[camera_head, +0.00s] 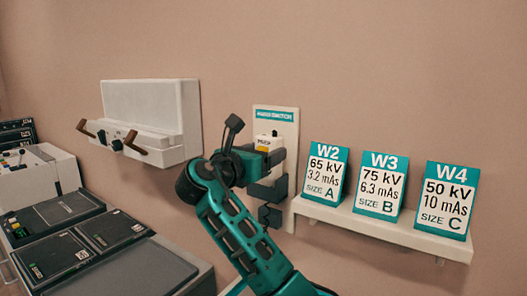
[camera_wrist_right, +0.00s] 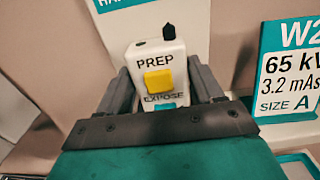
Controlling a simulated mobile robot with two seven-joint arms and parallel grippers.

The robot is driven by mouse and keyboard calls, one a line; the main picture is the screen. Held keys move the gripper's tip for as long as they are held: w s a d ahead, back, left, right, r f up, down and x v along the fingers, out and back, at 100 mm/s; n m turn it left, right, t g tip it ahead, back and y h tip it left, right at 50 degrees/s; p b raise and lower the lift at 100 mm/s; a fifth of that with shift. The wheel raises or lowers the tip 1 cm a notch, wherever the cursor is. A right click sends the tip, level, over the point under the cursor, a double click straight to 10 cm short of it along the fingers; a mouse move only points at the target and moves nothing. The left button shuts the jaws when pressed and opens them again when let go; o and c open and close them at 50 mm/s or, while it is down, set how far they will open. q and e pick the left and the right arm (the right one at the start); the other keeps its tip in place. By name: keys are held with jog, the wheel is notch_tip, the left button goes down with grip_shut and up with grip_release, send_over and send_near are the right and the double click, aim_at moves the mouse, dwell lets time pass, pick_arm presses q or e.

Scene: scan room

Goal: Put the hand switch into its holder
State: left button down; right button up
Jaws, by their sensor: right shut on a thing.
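The hand switch is a white block with a yellow button, marked PREP and EXPOSE. It shows in the head view (camera_head: 268,141) and the right wrist view (camera_wrist_right: 160,55). My right gripper (camera_wrist_right: 160,85) is shut on it, with one dark finger on each side; in the head view the gripper (camera_head: 268,165) is in front of the wall. The holder's pale back plate (camera_head: 289,135), with a teal HAND SWITCH label, is right behind the switch. My gripper and arm hide much of the holder's lower part. I cannot tell whether the switch touches it. My left gripper is not in view.
A white shelf (camera_head: 383,226) right of the holder bears the W2 (camera_head: 325,172), W3 (camera_head: 381,187) and W4 (camera_head: 446,199) cards. A white wall unit (camera_head: 150,105) with brown handles is to the left. A console (camera_head: 70,235) stands at the lower left.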

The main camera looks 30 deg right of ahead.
jog(key=o, duration=1.3)
